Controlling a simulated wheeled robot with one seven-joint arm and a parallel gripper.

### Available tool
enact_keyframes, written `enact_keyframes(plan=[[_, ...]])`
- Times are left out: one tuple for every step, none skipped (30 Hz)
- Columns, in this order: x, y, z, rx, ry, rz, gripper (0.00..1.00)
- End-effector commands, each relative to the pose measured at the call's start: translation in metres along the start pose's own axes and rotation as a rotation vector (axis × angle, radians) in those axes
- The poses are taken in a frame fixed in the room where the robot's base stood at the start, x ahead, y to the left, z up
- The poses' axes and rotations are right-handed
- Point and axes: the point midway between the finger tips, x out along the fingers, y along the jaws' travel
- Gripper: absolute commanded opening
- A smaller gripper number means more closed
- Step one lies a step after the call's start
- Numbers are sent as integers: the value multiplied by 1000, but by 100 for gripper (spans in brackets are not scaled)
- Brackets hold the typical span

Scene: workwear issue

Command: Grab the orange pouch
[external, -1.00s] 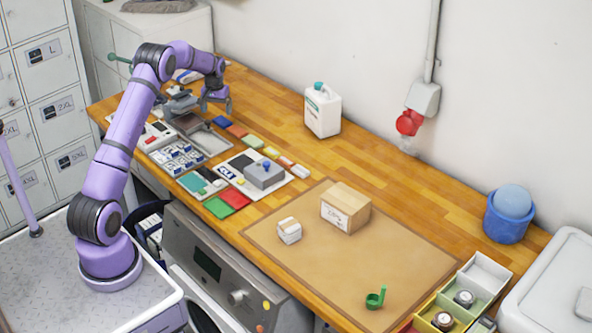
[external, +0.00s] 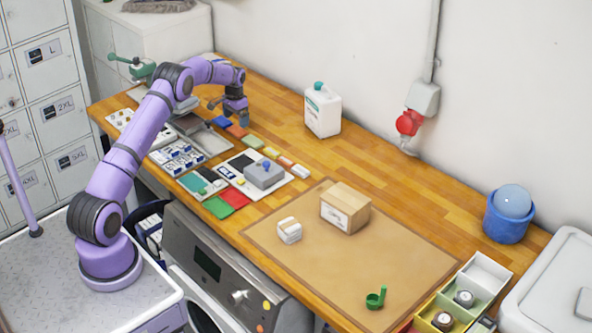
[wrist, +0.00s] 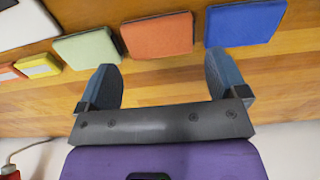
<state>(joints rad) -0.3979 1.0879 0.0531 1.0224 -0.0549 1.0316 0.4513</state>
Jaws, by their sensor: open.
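The orange pouch (external: 237,131) is a flat rounded rectangle lying on the wooden bench, between a blue one and a pale green one. My gripper (external: 237,117) is open and empty, close to the orange pouch in the external view and apparently above the bench. In the wrist view, the orange pouch (wrist: 157,36) lies beyond the gap between the two fingertips of my gripper (wrist: 163,82), and nothing is between the fingers. I cannot tell the exact height of the fingers.
The blue pouch (wrist: 246,23) and the pale green pouch (wrist: 88,48) flank the orange one closely. A yellow item (external: 271,152) and a smaller orange item (external: 285,161) continue the row. A white jug (external: 322,110) stands further right.

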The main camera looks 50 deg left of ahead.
Motion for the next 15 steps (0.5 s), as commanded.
enact_keyframes(plan=[[4,0,0,0,-1,1,92],[6,1,0,0,-2,1,92],[11,1,1,0,-3,1,92],[15,1,1,0,-4,2,92],[19,1,1,0,-4,2,92],[24,2,1,-1,-3,1,92],[29,2,1,-1,-3,1,92],[33,2,2,-1,-3,1,92],[39,2,2,-1,-4,2,92],[43,2,1,-1,-3,1,92],[45,2,1,-1,-2,1,92],[48,2,1,-1,-1,1,92],[49,2,1,-1,-1,0,92],[50,2,1,-1,0,0,92],[50,2,1,-1,0,0,92]])
